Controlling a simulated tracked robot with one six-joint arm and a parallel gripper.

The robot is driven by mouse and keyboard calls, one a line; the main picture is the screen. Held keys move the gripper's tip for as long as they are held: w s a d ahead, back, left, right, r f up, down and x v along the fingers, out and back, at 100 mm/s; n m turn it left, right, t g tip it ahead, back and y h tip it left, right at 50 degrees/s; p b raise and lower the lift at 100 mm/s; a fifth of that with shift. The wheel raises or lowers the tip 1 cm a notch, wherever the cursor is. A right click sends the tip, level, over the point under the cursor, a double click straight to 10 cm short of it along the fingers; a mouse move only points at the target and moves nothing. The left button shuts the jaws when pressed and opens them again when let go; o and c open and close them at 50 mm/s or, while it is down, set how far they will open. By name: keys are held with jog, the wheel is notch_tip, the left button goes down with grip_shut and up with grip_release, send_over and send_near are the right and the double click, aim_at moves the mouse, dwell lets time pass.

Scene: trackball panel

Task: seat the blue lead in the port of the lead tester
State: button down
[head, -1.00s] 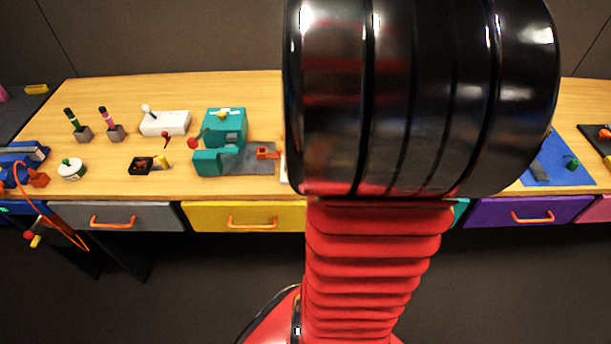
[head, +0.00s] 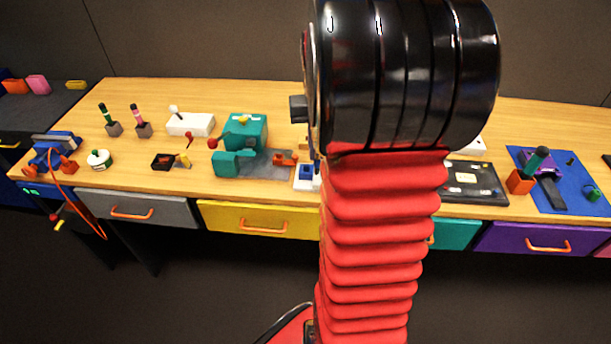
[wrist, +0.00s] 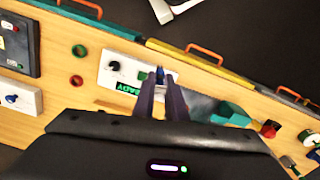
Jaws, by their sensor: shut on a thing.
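The lead tester (wrist: 109,68) is a white box with a black knob and a green READY display in the wrist view. My gripper (wrist: 160,76) is shut at the tester's right end in that view, with the blue lead (wrist: 164,78) between its fingertips. Only a little blue shows there, so I cannot tell whether it is in the port or above it. In the head view my arm hides the gripper and most of the tester; a white end of the tester (head: 306,186) shows beside the arm, with a blue block at it.
A dark panel (head: 470,182) and a blue mat (head: 578,195) with tools lie right of my arm. Drawers with orange handles line the bench front.

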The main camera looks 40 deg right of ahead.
jog(key=w+a+f+n, duration=0.2)
jog(key=w+a, duration=0.4)
jog(key=a, duration=0.4)
jog(key=w+a+f+n, duration=0.2)
jog(key=w+a+f, duration=0.2)
jog(key=a, duration=0.5)
jog(key=w+a+f+n, duration=0.3)
jog(key=w+a, duration=0.5)
jog(key=a, duration=0.2)
jog(key=shift+w+a, duration=0.3)
